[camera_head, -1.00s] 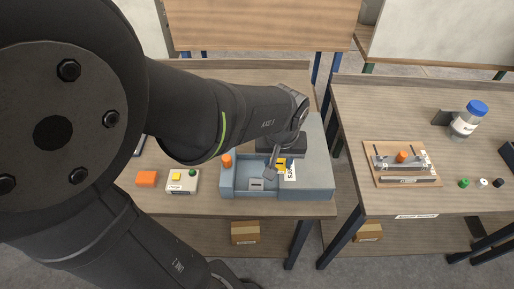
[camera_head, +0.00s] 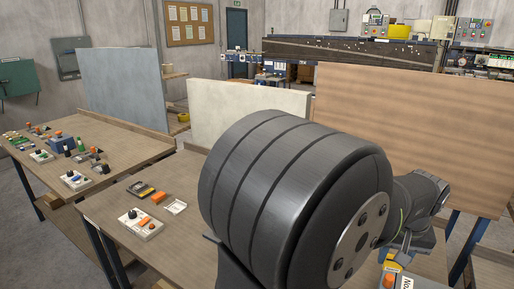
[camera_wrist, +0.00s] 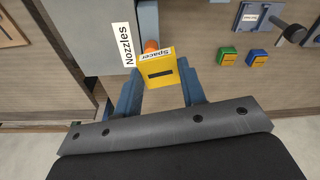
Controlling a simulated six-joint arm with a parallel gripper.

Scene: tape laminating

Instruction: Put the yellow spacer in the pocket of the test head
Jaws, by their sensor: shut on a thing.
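My gripper (camera_wrist: 160,88) is shut on the yellow spacer (camera_wrist: 158,70), a flat yellow piece with a dark slot and a label reading "Spacer". It sits between the blue fingers beside the grey-blue fixture (camera_wrist: 88,45) marked "Nozzles". Whether the spacer is clear of the surface below cannot be told. In the head view, a little yellow shows beneath my wrist at the lower right, and my arm hides most of that area. I cannot identify the test head or its pocket for certain in the present views.
An orange part (camera_wrist: 150,45) is just behind the spacer. Right of it lie a green block (camera_wrist: 228,57), a blue block (camera_wrist: 257,58) and a grey device (camera_wrist: 262,17) with a black knob. In the head view, a white box (camera_head: 140,224) with knobs stands on the near table.

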